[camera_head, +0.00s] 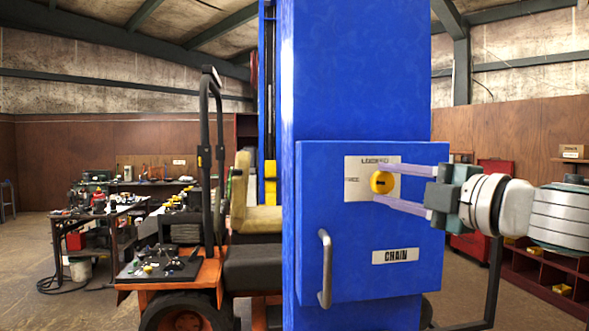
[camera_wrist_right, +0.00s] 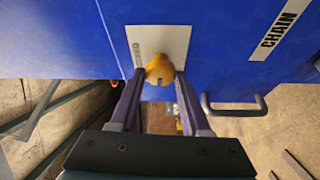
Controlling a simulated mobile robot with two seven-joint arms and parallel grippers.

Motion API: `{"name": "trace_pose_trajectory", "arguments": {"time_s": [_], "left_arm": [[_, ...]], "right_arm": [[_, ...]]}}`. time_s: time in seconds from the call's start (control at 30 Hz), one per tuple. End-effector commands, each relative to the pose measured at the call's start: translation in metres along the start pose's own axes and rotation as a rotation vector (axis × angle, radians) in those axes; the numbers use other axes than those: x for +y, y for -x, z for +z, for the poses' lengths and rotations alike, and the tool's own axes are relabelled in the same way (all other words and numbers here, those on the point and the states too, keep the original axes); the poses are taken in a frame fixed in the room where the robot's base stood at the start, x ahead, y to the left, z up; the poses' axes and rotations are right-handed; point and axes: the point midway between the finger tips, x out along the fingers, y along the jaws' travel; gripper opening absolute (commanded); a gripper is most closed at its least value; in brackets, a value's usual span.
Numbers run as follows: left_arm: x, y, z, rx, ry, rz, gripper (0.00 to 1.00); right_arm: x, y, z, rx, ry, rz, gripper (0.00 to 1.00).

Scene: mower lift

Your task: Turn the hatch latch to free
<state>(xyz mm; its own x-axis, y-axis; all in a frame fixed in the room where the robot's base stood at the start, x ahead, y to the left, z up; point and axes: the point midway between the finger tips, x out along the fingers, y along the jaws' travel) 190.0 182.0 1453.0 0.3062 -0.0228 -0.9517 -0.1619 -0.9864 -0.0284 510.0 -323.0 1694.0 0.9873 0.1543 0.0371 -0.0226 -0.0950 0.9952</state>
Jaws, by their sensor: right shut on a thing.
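The hatch latch is a round yellow knob (camera_head: 382,182) on a white plate (camera_head: 357,188) on the blue hatch (camera_head: 340,250). The plate reads "LOCKED" at the top and what looks like "FREE" at the left. A small dark mark shows on the knob; I cannot tell which word it points to. My right gripper (camera_head: 376,182) reaches in from the right, its two purple fingers above and below the knob. In the right wrist view the knob (camera_wrist_right: 159,67) sits between the fingertips (camera_wrist_right: 160,78), shut on it. My left gripper is not in view.
A vertical metal handle (camera_head: 325,268) stands out from the hatch, left of a "CHAIN" label (camera_head: 395,256). The hatch is on a tall blue column (camera_head: 360,70). An orange mower (camera_head: 190,285) with a seat stands behind at left. A cluttered workbench (camera_head: 100,212) is farther back.

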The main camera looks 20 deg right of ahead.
Motion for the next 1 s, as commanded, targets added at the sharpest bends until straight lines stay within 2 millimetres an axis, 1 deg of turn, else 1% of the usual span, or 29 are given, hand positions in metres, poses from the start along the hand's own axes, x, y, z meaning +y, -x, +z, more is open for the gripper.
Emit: {"name": "trace_pose_trajectory", "arguments": {"time_s": [0.03, 0.23, 0.8, 0.83, 1.0], "left_arm": [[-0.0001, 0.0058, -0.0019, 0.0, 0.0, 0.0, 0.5], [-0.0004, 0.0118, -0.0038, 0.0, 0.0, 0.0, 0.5], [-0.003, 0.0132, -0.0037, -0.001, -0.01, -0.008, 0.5], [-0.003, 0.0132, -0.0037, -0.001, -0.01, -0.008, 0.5], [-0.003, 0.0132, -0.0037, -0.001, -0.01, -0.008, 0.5]], "right_arm": [[0.0035, -0.0002, -0.0004, 0.001, 0.021, -0.009, 0.0], [0.0024, -0.0002, -0.0004, 0.001, 0.081, -0.033, 0.0], [0.0007, -0.0002, -0.0004, 0.001, 0.107, -0.043, 0.0], [0.0006, -0.0002, -0.0004, 0.001, 0.107, -0.043, 0.5], [0.0006, -0.0002, -0.0004, 0.001, 0.106, -0.043, 0.69]]}}
